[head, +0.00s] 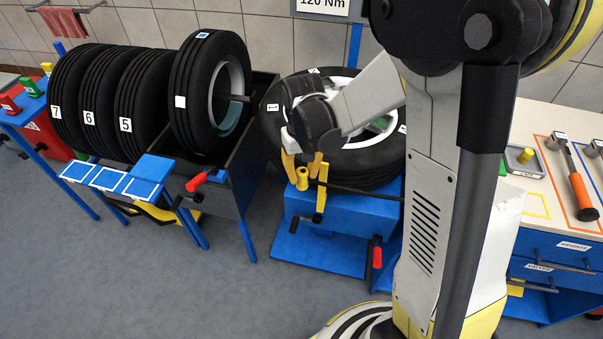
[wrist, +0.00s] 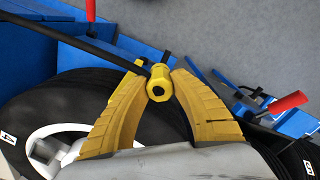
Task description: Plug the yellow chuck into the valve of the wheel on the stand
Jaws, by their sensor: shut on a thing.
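My gripper (head: 302,168) is shut on the yellow chuck (head: 302,181), in front of the wheel on the stand. In the wrist view the chuck (wrist: 159,88) sits between the two yellow fingertips, its round end with a dark hole facing the camera. A black hose (head: 362,191) runs from the chuck. The wheel (head: 372,160) lies flat on the blue stand (head: 345,209), partly hidden by my arm. In the wrist view its tyre (wrist: 85,100) and pale rim (wrist: 52,143) show behind the fingers. I cannot make out the valve.
Several upright tyres (head: 95,105) stand in a rack at the left. A red-handled lever (head: 196,181) and blue plates (head: 110,178) are in front of them. A bench (head: 540,205) with a hammer (head: 577,185) stands at the right. The grey floor (head: 170,280) in front is clear.

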